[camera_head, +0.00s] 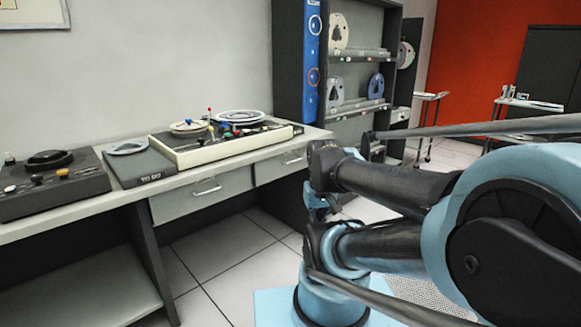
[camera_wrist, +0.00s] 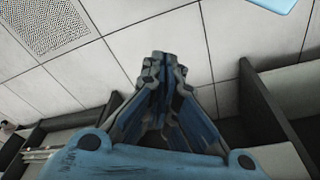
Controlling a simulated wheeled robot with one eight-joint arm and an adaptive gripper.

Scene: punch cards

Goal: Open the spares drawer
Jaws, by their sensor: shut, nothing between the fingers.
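Two grey drawers sit under the desk top in the head view, a left drawer (camera_head: 200,197) and a right drawer (camera_head: 281,164). Each has a bar handle, and both look shut. I see no readable label that tells which one is the spares drawer. My gripper (camera_wrist: 163,65) is shut and empty in the wrist view, its fingertips together over the tiled floor. In the head view my arm fills the right side, and the gripper is hard to make out to the right of the drawers, apart from their handles.
The desk (camera_head: 60,208) carries a black device (camera_head: 50,182), a flat "TO DO" box (camera_head: 138,165) and a cream console (camera_head: 215,146). A tall shelf unit (camera_head: 345,72) with reels stands behind. Tiled floor (camera_head: 215,255) is open in front of the drawers.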

